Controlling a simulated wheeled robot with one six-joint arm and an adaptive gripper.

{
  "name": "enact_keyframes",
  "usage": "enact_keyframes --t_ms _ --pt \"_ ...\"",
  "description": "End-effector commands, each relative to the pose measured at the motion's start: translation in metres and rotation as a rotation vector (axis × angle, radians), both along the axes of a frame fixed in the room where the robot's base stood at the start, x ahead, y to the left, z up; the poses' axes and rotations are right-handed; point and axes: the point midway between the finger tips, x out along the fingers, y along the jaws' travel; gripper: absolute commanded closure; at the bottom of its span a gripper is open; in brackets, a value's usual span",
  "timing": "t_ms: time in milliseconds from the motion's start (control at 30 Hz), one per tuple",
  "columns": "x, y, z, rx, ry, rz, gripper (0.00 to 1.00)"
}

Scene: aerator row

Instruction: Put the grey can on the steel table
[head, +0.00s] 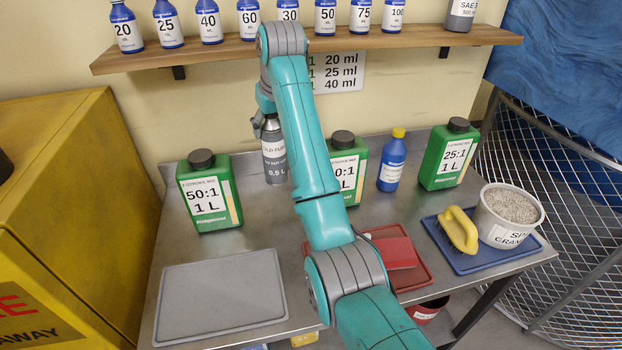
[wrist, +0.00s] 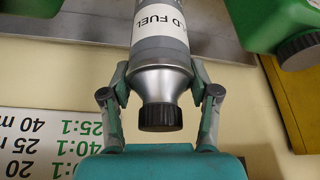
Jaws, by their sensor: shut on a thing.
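The grey can (head: 274,155) has a silver shoulder, a black cap and a label reading in part "OLD FUEL". My gripper (head: 262,118) is shut on it near its top. In the wrist view, the two fingers of my gripper (wrist: 160,92) clasp the shoulder of the grey can (wrist: 160,50) just behind its cap. The can looks upright at the back of the steel table (head: 255,262). I cannot tell whether its base touches the table. My arm hides part of the table's middle.
Green jugs labelled 50:1 (head: 210,192), 40:1 in part (head: 350,160) and 25:1 (head: 448,155) stand on the table, with a blue bottle (head: 392,162). A grey mat (head: 220,297) lies empty front left. A blue tray (head: 470,262) holds a brush and tub. A wooden shelf (head: 225,52) runs above.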

Motion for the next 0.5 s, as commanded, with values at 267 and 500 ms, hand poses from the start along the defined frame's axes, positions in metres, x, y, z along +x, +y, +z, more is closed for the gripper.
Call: enact_keyframes --t_ms 267,500 --pt "-0.001 0.0 -0.046 -0.001 0.002 0.0 0.99" --pt "-0.001 0.0 -0.069 -0.001 0.002 0.0 0.99"
